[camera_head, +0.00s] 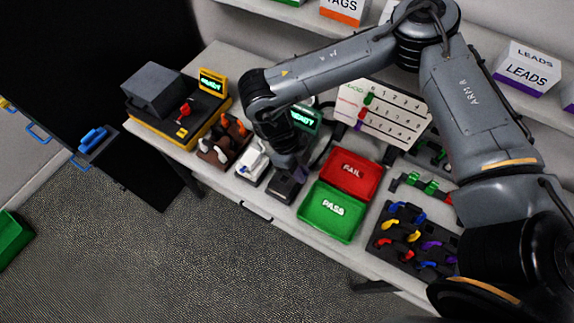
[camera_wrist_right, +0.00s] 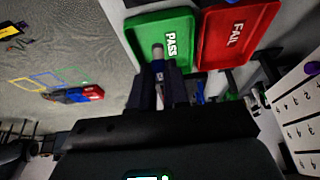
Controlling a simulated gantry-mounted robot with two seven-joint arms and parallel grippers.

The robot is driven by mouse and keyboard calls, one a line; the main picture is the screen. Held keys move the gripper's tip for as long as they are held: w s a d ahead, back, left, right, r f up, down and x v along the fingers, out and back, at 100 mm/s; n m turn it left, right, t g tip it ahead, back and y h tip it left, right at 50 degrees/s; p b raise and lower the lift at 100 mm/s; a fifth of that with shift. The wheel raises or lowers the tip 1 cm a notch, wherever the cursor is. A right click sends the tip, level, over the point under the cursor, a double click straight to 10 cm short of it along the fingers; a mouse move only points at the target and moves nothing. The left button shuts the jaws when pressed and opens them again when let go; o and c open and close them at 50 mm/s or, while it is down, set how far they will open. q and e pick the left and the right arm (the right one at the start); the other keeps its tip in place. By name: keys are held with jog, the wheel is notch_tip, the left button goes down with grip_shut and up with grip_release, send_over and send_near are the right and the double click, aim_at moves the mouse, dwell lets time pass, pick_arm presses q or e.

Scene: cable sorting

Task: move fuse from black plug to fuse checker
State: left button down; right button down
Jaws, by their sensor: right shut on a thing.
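My right gripper (camera_head: 287,172) points down over the bench, left of the green tray, above a dark block (camera_head: 284,190) that may be the black plug. In the right wrist view its fingers (camera_wrist_right: 158,76) are shut on a small grey cylindrical piece, which looks like the fuse (camera_wrist_right: 158,50). The piece sticks out past the fingertips. A unit with a green READY screen (camera_head: 305,118) stands behind my right wrist, partly hidden, and may be the fuse checker. My left gripper is not in view.
Beside the gripper are a white block (camera_head: 252,163) and a brown rack (camera_head: 218,149). A yellow-edged READY unit (camera_head: 183,126) stands left. The green PASS tray (camera_head: 331,213) and red FAIL tray (camera_head: 352,174) look empty. A black rack (camera_head: 384,247) holds coloured leads.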

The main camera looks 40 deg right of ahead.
jog(key=s+r+p, duration=0.5)
jog(key=r, duration=0.1)
jog(key=shift+s+d+r, duration=0.25)
jog(key=shift+s+d, duration=0.05)
jog(key=shift+d, duration=0.15)
dwell(0.6)
